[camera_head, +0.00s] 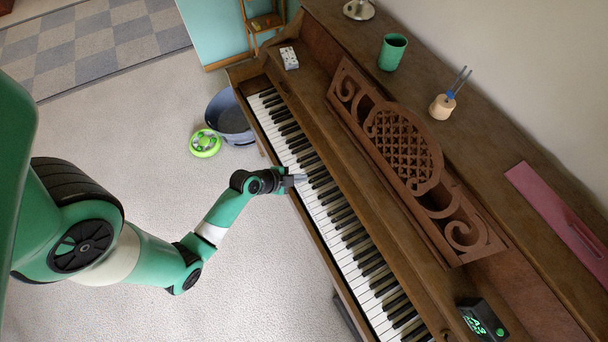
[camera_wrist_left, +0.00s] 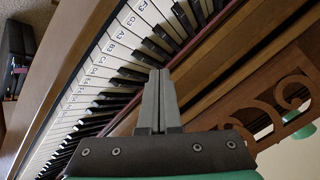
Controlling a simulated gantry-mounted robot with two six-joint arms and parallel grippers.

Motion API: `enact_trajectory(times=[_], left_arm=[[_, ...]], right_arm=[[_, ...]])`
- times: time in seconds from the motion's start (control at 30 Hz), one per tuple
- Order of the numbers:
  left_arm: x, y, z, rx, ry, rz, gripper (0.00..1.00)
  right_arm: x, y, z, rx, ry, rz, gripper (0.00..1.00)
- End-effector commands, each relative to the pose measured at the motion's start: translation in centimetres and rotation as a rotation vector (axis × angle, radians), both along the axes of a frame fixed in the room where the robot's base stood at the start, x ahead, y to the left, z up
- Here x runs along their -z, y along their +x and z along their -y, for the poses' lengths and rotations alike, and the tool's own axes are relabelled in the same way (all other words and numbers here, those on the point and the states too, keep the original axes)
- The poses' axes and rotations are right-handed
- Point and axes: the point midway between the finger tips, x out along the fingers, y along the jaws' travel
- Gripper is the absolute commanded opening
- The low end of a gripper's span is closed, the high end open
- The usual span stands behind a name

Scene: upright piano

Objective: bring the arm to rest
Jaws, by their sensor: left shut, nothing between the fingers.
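My left arm comes in from the left in the head view, and its gripper (camera_head: 301,179) is over the keys of the piano keyboard (camera_head: 345,230). In the left wrist view the two grey fingers of the gripper (camera_wrist_left: 158,76) lie side by side, shut and empty. They point at the black keys and the red strip behind them; whether they touch a key I cannot tell. The white keys (camera_wrist_left: 97,73) carry small letter labels in that view. My right gripper is not in view.
The brown piano has a carved music stand (camera_head: 405,150). On its top are a green cup (camera_head: 393,52), a wooden pot (camera_head: 441,107) and a pink folder (camera_head: 560,220). A display box (camera_head: 482,320) is at the lower right. A grey bucket (camera_head: 229,118) and green ring (camera_head: 205,143) are on the floor.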

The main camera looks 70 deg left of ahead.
Motion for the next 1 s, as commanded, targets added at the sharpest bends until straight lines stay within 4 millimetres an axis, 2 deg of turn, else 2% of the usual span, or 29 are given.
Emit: enact_trajectory(times=[0.37,0.47,0.53,0.57,0.67,0.7,0.77,0.8,0.87,0.9,0.97,1.0], left_arm=[[0.0,0.2,0.3,0.008,0.000,0.000,0.00],[-1.2,2.3,1.0,0.061,0.020,0.026,0.00],[-3.5,5.3,1.5,0.115,0.056,0.074,0.00],[-5.0,6.9,1.7,0.141,0.076,0.103,0.00],[-11.3,12.5,3.0,0.230,0.161,0.224,0.00],[-14.3,14.5,3.7,0.263,0.199,0.280,0.00],[-18.8,17.2,5.1,0.304,0.251,0.364,0.00],[-21.9,18.7,6.1,0.324,0.277,0.422,0.00],[-26.7,20.5,7.8,0.343,0.302,0.514,0.00],[-30.0,21.4,9.0,0.353,0.314,0.578,0.00],[-34.9,22.4,11.0,0.362,0.316,0.678,0.00],[-38.2,22.7,12.4,0.366,0.311,0.745,0.00]], right_arm=[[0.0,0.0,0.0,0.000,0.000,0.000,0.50],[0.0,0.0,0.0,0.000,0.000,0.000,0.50],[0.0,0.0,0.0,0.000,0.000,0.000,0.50],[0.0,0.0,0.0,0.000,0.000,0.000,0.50],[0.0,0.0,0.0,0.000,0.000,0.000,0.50],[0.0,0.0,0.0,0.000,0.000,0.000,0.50],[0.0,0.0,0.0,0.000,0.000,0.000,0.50],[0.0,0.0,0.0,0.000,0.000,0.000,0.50],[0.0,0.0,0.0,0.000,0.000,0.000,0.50],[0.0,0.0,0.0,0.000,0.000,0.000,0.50],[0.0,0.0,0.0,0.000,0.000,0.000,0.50],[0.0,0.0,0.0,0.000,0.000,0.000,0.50]])
